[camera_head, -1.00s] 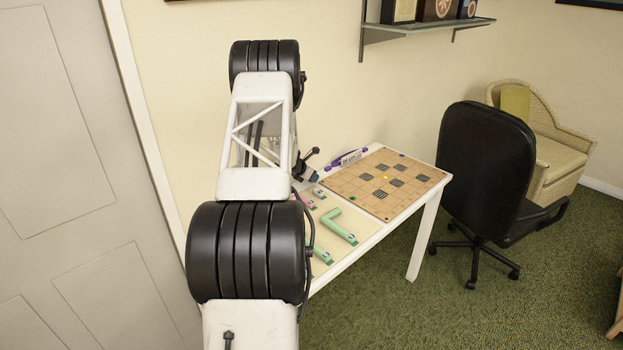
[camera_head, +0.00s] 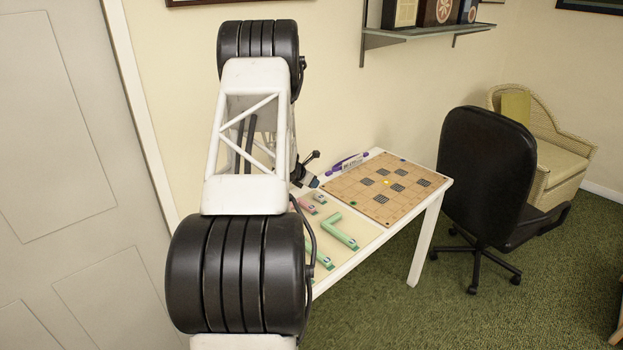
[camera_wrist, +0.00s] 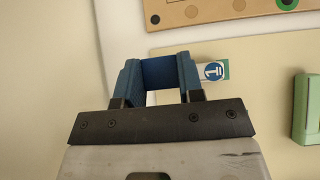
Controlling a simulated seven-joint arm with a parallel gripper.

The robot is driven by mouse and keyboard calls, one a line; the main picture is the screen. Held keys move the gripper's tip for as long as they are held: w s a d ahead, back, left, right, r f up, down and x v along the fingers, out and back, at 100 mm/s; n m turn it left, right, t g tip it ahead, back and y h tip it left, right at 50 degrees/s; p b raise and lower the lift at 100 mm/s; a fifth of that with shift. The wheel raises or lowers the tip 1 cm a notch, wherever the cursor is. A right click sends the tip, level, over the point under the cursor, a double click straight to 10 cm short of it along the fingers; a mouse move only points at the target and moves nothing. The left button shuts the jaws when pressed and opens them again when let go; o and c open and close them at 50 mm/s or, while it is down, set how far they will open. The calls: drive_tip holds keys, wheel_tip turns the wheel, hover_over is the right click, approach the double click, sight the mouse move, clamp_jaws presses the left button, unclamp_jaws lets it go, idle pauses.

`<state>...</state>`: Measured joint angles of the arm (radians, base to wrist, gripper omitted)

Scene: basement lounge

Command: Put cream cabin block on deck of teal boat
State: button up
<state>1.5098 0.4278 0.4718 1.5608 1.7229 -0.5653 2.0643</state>
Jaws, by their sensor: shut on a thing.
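My gripper (camera_wrist: 159,78) shows in the wrist view with its two blue fingers apart, shut on a dark blue block (camera_wrist: 158,72) that spans the gap. In the head view my gripper (camera_head: 305,178) is small, partly behind my arm, above the table near the game board's left corner. I cannot make out a cream cabin block or a teal boat for certain. A white label with a blue circled "1" (camera_wrist: 213,71) and a green edge lies just right of the fingers. Whether the held block touches the table cannot be told.
A tan grid board (camera_head: 385,188) lies on the white table (camera_head: 425,235). A green L-shaped piece (camera_head: 340,232) and small pink pieces (camera_head: 319,197) lie on the cream mat. A purple-and-white object (camera_head: 349,162) lies behind. A black chair (camera_head: 487,180) stands at right.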

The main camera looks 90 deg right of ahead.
drive_tip(key=shift+w+a+r, duration=0.1)
drive_tip(key=shift+a+r, duration=0.05)
drive_tip(key=shift+a, duration=1.4)
drive_tip(key=shift+s+a+r, duration=0.1)
drive_tip(key=shift+a+r, duration=0.05)
drive_tip(key=shift+a, duration=1.35)
drive_tip(key=shift+w+a+r, duration=0.1)
drive_tip(key=shift+a+r, duration=0.05)
drive_tip(key=shift+a, duration=1.4)
